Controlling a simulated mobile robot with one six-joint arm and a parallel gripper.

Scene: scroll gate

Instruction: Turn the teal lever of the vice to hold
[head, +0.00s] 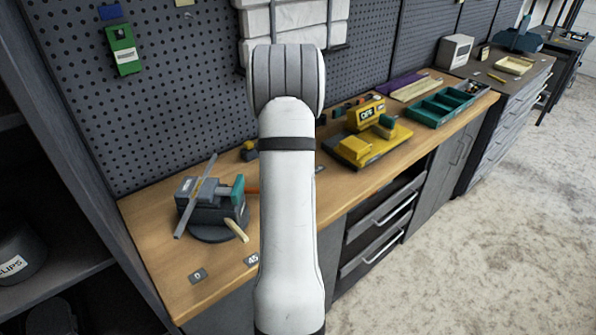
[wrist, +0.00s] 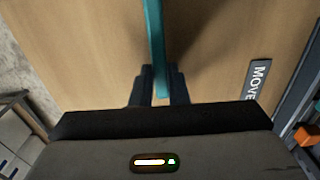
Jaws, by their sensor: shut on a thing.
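In the wrist view, the teal lever (wrist: 154,40) comes down from the top edge to between the two dark fingers. My gripper (wrist: 160,76) is shut on it, close above the wooden bench top. In the head view, the grey vice (head: 208,212) stands on the bench at the left on a round dark base. A teal part (head: 238,190) shows on its right side, and a long grey bar slants across it. My white arm hides my gripper in the head view, so I cannot see the grip there.
Flat labels "0" (head: 198,275) and "45" (head: 252,259) lie near the front edge of the bench. A "MOVE" label (wrist: 259,82) lies right of my gripper. A yellow device marked OFF (head: 368,112) and a teal tray (head: 447,103) stand farther right. A pegboard rises behind.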

